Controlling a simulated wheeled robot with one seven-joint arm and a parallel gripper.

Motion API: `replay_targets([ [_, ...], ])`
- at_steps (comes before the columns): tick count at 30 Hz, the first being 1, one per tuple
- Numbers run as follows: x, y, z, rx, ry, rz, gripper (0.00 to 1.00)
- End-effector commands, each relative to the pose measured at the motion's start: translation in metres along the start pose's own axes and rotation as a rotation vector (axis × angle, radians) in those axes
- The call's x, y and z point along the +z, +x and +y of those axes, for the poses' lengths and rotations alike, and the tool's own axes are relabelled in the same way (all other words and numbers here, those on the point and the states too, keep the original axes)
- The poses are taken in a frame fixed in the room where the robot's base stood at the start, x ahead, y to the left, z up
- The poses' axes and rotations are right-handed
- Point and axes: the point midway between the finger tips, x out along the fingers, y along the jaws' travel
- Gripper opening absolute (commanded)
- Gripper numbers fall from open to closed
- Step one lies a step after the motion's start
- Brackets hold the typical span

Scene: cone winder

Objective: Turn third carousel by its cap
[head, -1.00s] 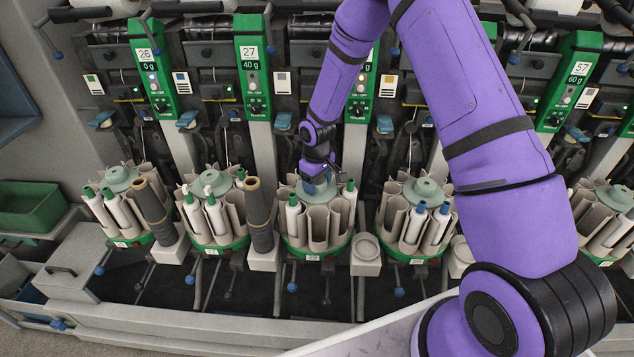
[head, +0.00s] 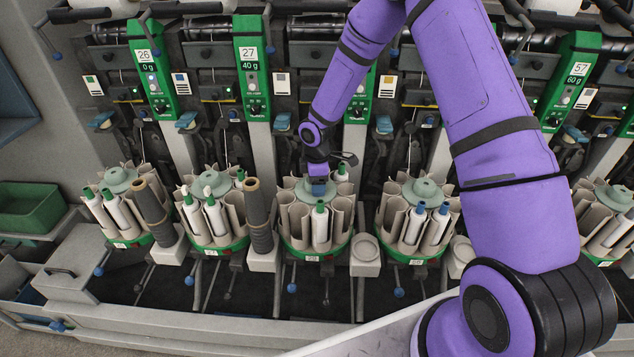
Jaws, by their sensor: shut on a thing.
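The third carousel (head: 294,234) from the left is a ring of beige pockets on a green base. One white bobbin with a green tip (head: 320,225) stands in its front pocket, and another bobbin (head: 341,175) shows at its back right. My gripper (head: 317,187) points down at the middle of this carousel and is shut on its grey-green cap (head: 300,186). The gripper hides part of the cap and the exact contact of the fingers.
Similar carousels with bobbins stand to the left (head: 215,230) and right (head: 419,226). A dark brown cone tube (head: 261,215) stands upright close to the third carousel's left side. An empty round holder (head: 366,250) is at its front right.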

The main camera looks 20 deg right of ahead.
Motion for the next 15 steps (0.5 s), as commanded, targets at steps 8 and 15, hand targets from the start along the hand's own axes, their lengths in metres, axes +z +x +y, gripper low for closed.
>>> replay_targets([
  [8, 0.0005, -0.0002, 0.0009, 0.001, -0.071, 0.0, 0.21],
  [15, 0.0005, -0.0002, 0.001, 0.001, -0.084, 0.0, 0.21],
])
